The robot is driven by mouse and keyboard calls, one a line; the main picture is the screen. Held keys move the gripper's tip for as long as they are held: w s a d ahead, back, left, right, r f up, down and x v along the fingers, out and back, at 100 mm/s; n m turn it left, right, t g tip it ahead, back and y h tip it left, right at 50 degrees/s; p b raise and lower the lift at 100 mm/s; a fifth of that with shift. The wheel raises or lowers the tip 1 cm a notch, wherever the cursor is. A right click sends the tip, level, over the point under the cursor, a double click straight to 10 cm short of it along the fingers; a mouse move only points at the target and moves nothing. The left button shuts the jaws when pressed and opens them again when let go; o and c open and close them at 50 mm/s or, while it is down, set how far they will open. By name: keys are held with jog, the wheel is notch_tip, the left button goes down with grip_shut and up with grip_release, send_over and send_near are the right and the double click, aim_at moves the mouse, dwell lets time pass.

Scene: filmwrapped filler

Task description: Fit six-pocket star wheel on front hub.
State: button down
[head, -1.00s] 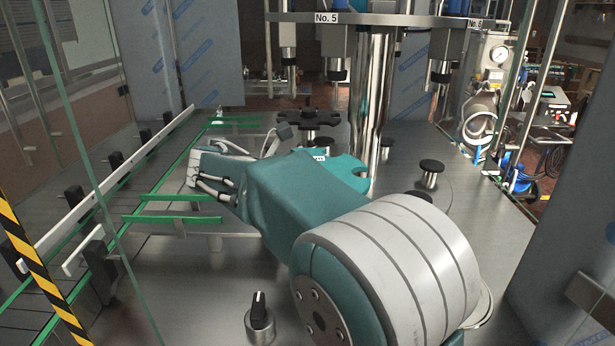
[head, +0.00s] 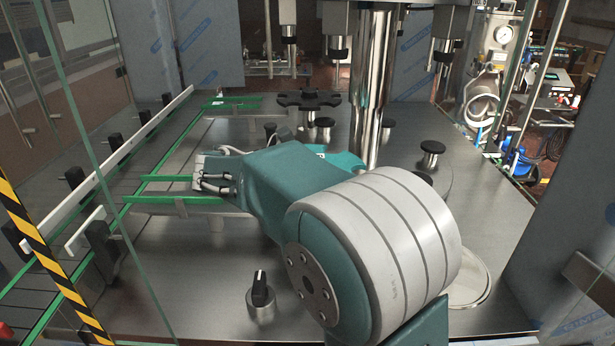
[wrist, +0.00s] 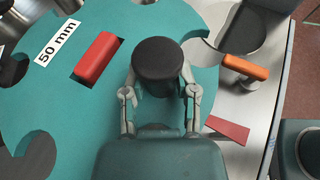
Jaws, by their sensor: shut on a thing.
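The teal star wheel (wrist: 75,125) with rounded pockets along its rim fills much of the wrist view and carries a "50 mm" label (wrist: 58,42). A black round knob (wrist: 158,58) stands up from the wheel. My gripper (wrist: 159,78) is shut on this knob, one finger on each side. In the head view, only a teal piece of the wheel (head: 345,160) shows beyond my arm, and my gripper is hidden there. I cannot make out the front hub, or tell whether the wheel is seated on it.
A black star-shaped wheel (head: 308,98) stands at the back. Black-capped posts (head: 432,148) stand at right, near the steel column (head: 372,90). Green conveyor rails (head: 185,199) lie at left, and a black selector knob (head: 260,290) at front.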

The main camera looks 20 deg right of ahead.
jog(key=shift+f, duration=1.1)
jog(key=shift+f, duration=0.15)
jog(key=shift+c, duration=1.5)
grip_release()
jog(key=shift+f, duration=0.15)
jog(key=w+v, duration=0.1)
jog(key=v, duration=1.1)
jog(key=s+d+f+m+y, duration=0.1)
jog(key=s+d+m+y, duration=0.25)
jog(key=s, duration=0.35)
jog(key=s+d+f+m+y, duration=0.2)
jog(key=s+d+m+y, duration=0.15)
jog(key=s, duration=0.35)
jog(key=s+a+f+m+t+y, duration=0.2)
jog(key=s+m+y, duration=0.1)
jog(key=s+m, duration=0.2)
jog(key=s+a+f+m+t+y, duration=0.1)
jog(key=s+f+m+t+y, duration=0.1)
jog(key=s+m, duration=0.3)
jog(key=shift+s+a+f+m+y, duration=0.15)
jog(key=shift+a+f+m+y, duration=0.2)
jog(key=shift+m+y, duration=0.5)
